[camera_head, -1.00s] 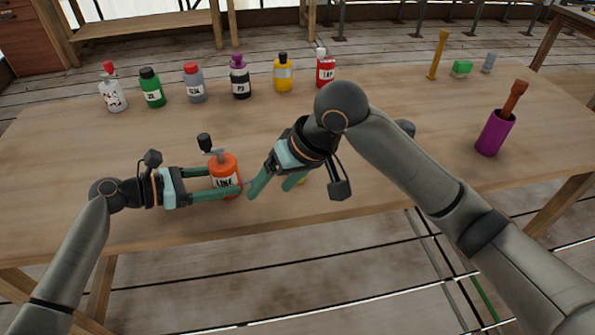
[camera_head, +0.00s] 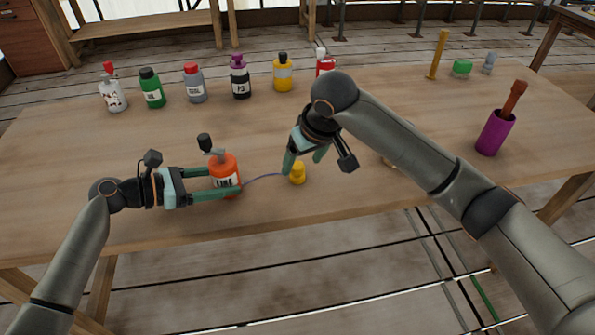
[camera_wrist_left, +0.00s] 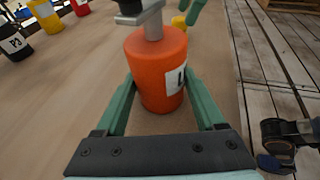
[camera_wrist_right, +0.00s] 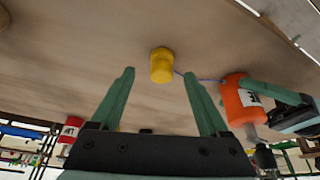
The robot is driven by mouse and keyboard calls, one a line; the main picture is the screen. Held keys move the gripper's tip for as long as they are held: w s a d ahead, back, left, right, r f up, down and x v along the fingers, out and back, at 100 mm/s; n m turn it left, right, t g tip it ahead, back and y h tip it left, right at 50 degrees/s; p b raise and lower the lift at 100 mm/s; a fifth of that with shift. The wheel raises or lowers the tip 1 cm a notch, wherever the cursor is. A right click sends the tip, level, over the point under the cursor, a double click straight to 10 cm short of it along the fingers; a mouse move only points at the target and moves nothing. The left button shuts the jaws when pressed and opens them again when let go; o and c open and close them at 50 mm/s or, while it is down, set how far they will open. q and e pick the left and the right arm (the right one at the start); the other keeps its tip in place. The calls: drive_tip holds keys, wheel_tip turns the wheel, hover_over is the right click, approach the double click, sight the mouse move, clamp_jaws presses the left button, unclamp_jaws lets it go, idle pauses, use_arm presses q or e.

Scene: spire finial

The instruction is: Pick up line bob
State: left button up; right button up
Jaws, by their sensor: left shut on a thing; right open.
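The line bob is a small yellow cylinder (camera_head: 298,173) standing on the table near its front edge. A thin blue-purple line runs from it to the orange bottle labelled LINE (camera_head: 222,168). My left gripper (camera_head: 214,183) is shut on this orange bottle, which stands upright; the left wrist view shows it between the fingers (camera_wrist_left: 158,75). My right gripper (camera_head: 305,165) is open and empty, just above and behind the yellow bob. In the right wrist view the bob (camera_wrist_right: 162,66) lies ahead of the open fingertips, roughly centred between them and apart from them.
Several bottles stand in a back row, including a green one (camera_head: 152,88) and a yellow one (camera_head: 283,72). A purple cup with a brown-handled tool (camera_head: 495,132) is at the right. The table's front edge is close to the bob.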

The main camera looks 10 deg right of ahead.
sight(299, 166)
drive_tip(key=x, duration=0.4)
drive_tip(key=shift+w+a, duration=0.1)
drive_tip(key=shift+a, duration=0.1)
drive_tip(key=shift+r, duration=0.1)
clamp_jaws()
idle(0.3)
